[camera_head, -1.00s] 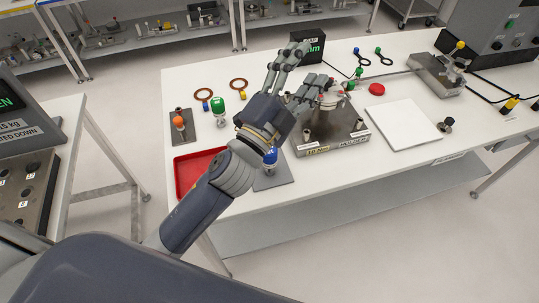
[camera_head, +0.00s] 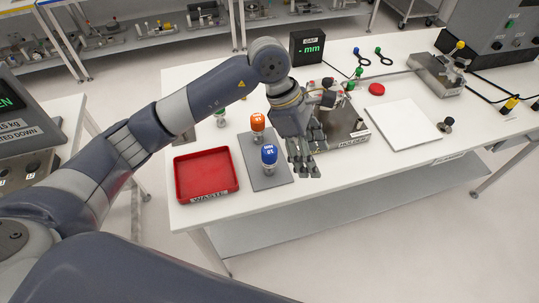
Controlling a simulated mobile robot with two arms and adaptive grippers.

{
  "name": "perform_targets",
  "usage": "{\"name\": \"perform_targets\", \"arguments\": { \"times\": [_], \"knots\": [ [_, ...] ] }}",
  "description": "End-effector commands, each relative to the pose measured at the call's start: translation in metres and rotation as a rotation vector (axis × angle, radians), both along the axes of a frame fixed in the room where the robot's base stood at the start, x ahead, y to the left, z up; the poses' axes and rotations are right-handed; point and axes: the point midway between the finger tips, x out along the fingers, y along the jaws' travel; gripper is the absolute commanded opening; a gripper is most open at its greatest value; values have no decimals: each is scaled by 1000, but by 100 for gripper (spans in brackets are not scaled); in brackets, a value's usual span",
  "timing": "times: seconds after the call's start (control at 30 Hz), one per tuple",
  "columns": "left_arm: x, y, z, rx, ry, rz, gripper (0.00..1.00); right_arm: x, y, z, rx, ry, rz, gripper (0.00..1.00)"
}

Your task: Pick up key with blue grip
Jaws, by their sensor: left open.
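The key with the blue grip (camera_head: 269,155) stands upright on a grey mat (camera_head: 266,181) near the front of the white table. A similar key with an orange grip (camera_head: 257,123) stands just behind it on the same mat. My left gripper (camera_head: 305,171) is just right of the blue-grip key, apart from it in the picture. Its fingers point down toward the table's front, open, and nothing shows between them. My right gripper is not in view.
A red waste tray (camera_head: 206,174) lies left of the mat. A metal fixture (camera_head: 347,124) stands behind my left gripper, partly hidden by it. A white square plate (camera_head: 402,125) lies to the right. A green-topped item (camera_head: 220,112) is partly hidden by my arm.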

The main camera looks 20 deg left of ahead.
Motion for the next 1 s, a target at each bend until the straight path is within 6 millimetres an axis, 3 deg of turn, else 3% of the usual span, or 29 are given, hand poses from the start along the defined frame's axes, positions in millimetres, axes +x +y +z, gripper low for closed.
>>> {"name": "perform_targets", "arguments": {
  "times": [0.03, 0.1, 0.2, 0.3, 0.7, 0.83, 1.0],
  "knots": [
    [11, 26, 0, 107, -25, 1, 58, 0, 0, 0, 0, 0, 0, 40],
    [21, 58, 0, 239, -42, 2, 58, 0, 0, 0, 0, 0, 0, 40],
    [30, 91, 4, 371, -52, 13, 58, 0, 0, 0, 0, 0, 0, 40],
    [34, 109, 7, 441, -54, 20, 58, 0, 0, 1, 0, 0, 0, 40],
    [34, 112, -43, 458, -50, 21, 58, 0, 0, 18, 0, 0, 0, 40],
    [35, 111, -49, 457, -51, 21, 58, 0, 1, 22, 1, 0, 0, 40],
    [37, 108, -66, 456, -46, 21, 58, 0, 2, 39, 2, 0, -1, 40]
  ]
}}
